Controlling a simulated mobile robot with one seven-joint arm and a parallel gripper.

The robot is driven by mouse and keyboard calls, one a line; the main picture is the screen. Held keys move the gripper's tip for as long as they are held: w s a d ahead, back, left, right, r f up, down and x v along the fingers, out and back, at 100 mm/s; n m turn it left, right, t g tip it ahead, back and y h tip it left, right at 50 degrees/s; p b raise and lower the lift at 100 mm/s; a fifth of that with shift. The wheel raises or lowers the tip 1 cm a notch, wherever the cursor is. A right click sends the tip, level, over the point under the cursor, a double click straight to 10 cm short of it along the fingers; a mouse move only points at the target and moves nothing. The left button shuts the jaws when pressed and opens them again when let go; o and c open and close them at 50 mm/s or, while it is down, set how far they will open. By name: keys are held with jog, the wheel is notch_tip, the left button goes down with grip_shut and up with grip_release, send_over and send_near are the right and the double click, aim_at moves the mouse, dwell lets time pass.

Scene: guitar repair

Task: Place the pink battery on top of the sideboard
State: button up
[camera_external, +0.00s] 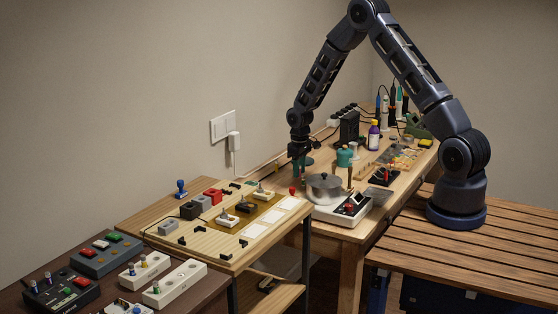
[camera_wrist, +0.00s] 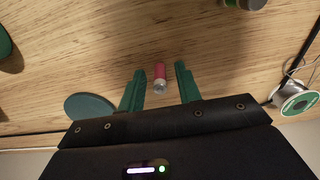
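The pink battery (camera_wrist: 160,75) lies on a light wooden work surface in the wrist view, a pink cylinder with a silvery end towards my gripper. My gripper (camera_wrist: 160,71) is open, its two green fingers on either side of the battery with gaps showing; I cannot tell how high they are above the surface. In the external view my gripper (camera_external: 299,164) points down over the back of the workbench (camera_external: 347,233), and the battery cannot be made out. Which piece of furniture is the sideboard is not certain; a dark brown top (camera_external: 205,290) stands at the front left.
A green disc (camera_wrist: 90,107) lies left of the fingers and a solder spool (camera_wrist: 297,98) to the right. A pot (camera_external: 324,187) on a white device stands near my gripper. Switch boxes crowd the front-left tops. The slatted table (camera_external: 490,250) is mostly clear.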

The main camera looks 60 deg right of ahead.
jog(key=s+a+r, duration=0.2)
jog(key=r, duration=0.7)
jog(key=s+a+r+t, duration=0.1)
jog(key=s+a+r, duration=0.15)
jog(key=r, duration=0.65)
jog(key=s+a+r, duration=0.1)
jog(key=s+r, duration=0.1)
jog(key=r, duration=0.7)
jog(key=s+a+r+t, duration=0.1)
jog(key=s+a+r, duration=0.4)
jog(key=s+r, duration=0.45)
jog(key=s+a+r+t, duration=0.1)
jog(key=s+a+r, duration=0.45)
jog(key=s, duration=0.75)
jog(key=s+a+t, duration=0.1)
jog(key=s+a, duration=0.1)
jog(key=s, duration=1)
jog(key=shift+s+r+t, duration=0.15)
jog(key=shift+r+t, duration=0.15)
jog(key=shift+r, duration=0.05)
jog(key=shift+o, duration=0.5)
jog(key=shift+s+f, duration=0.1)
jog(key=shift+s, duration=0.2)
